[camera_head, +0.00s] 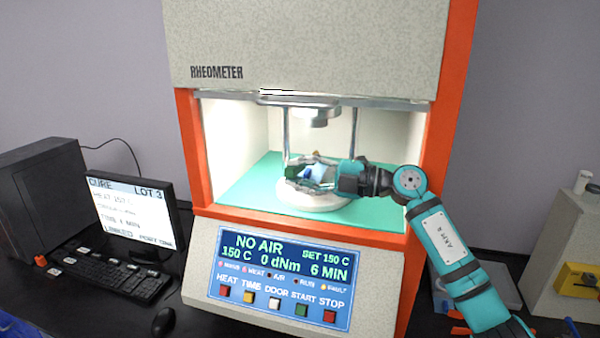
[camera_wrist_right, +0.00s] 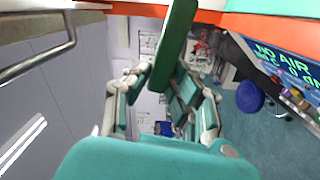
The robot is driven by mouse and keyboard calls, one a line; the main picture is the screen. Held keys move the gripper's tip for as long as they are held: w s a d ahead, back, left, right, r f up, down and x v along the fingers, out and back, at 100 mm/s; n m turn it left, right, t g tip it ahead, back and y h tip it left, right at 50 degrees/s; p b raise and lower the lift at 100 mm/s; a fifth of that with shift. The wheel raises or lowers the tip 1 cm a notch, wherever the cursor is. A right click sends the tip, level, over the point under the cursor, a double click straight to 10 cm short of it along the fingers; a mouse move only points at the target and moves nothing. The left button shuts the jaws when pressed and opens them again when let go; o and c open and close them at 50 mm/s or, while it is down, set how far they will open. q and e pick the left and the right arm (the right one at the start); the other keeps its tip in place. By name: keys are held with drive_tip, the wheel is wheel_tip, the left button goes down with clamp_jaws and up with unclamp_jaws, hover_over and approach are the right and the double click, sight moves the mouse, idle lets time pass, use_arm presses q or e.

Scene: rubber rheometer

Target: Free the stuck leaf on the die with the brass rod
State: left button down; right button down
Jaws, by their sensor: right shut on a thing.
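My right gripper (camera_head: 312,173) reaches from the right into the open chamber of the rheometer, just above the round white lower die (camera_head: 312,201). The stuck leaf cannot be made out, as the gripper covers much of the die. In the right wrist view a dark green bar crosses in front of the fingers (camera_wrist_right: 155,85). My left gripper is not in view.
The upper die (camera_head: 313,113) hangs above the gripper, with metal posts around it. Orange side posts (camera_head: 192,150) frame the opening. The control panel (camera_head: 283,270) reads NO AIR. A monitor (camera_head: 133,215) and keyboard (camera_head: 110,276) stand left. A yellow box (camera_head: 578,280) is at far right.

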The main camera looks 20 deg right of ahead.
drive_tip(key=s+a+r+p, duration=0.1)
drive_tip(key=s+a+p, duration=0.2)
drive_tip(key=s+a, duration=0.2)
drive_tip(key=s+a+r+p, duration=0.1)
drive_tip(key=s+a+p, duration=0.3)
drive_tip(key=s, duration=0.7)
drive_tip(key=shift+s+a, duration=0.3)
drive_tip(key=shift+a, duration=0.8)
drive_tip(key=shift+f, duration=0.15)
